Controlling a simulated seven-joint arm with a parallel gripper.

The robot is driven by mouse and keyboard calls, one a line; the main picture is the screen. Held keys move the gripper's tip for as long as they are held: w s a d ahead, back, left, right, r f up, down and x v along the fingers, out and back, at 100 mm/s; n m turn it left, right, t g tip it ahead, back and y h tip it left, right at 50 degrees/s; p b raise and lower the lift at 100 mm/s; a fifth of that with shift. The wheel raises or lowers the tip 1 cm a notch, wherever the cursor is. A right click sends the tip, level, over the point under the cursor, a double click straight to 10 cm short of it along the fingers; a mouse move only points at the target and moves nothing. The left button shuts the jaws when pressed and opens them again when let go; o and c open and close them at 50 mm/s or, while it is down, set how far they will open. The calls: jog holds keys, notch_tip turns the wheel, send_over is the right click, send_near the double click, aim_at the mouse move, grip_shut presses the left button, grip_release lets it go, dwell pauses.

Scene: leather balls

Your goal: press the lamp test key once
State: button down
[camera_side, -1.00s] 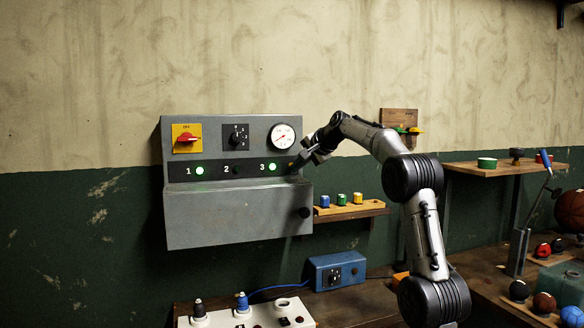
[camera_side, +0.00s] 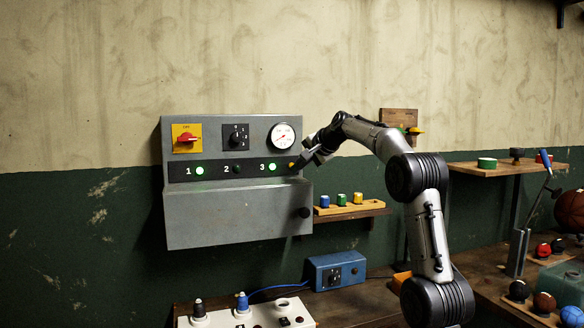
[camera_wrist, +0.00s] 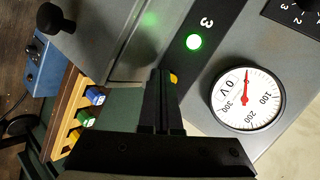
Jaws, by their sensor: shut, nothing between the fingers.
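The grey control panel (camera_side: 240,215) hangs on the wall. Its black strip carries green-lit lamp 1 (camera_side: 200,170), dark lamp 2 (camera_side: 237,169) and green-lit lamp 3 (camera_side: 272,167). A small yellow key (camera_side: 291,165), which looks like the lamp test key, sits at the strip's right end. My gripper (camera_side: 301,163) is shut and empty, just right of the key, with a small gap visible in the side view. In the wrist view the shut fingers (camera_wrist: 160,76) partly cover the yellow key (camera_wrist: 173,79); lamp 3 (camera_wrist: 194,42) glows beside it.
Above the strip are a red rotary switch (camera_side: 187,138), a black selector (camera_side: 236,138) and a round gauge (camera_side: 283,136). A black knob (camera_side: 305,212) sticks out lower right. A small shelf (camera_side: 348,210) with coloured blocks stands right of the panel.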

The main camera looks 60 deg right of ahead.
jog(key=shift+s+a, duration=0.15)
jog(key=shift+s, duration=0.05)
jog(key=shift+s+a, duration=1.7)
jog(key=w+a+r+n+t+y, duration=0.1)
jog(key=w+a+r+n+t, duration=0.15)
jog(key=a, duration=0.75)
jog(key=s+a+f+n+g+y, duration=0.1)
jog(key=s+a+n+y, duration=0.15)
jog(key=a, duration=0.55)
jog(key=s+a+f+n+y, duration=0.1)
jog(key=s+a+f+n, duration=0.15)
jog(key=a, duration=0.65)
jog(key=s+a+f+n+g+y, duration=0.25)
jog(key=s+a+f+n, duration=0.35)
jog(key=s+a+f, duration=0.3)
jog(key=s+f+n+g+h, duration=0.1)
jog(key=s+f+n+g, duration=0.2)
jog(key=s+f+n, duration=0.4)
notch_tip(320, 180, down, 6)
jog(key=shift+s+d+h, duration=0.3)
jog(key=shift+s+h, duration=0.1)
jog(key=shift+s, duration=0.85)
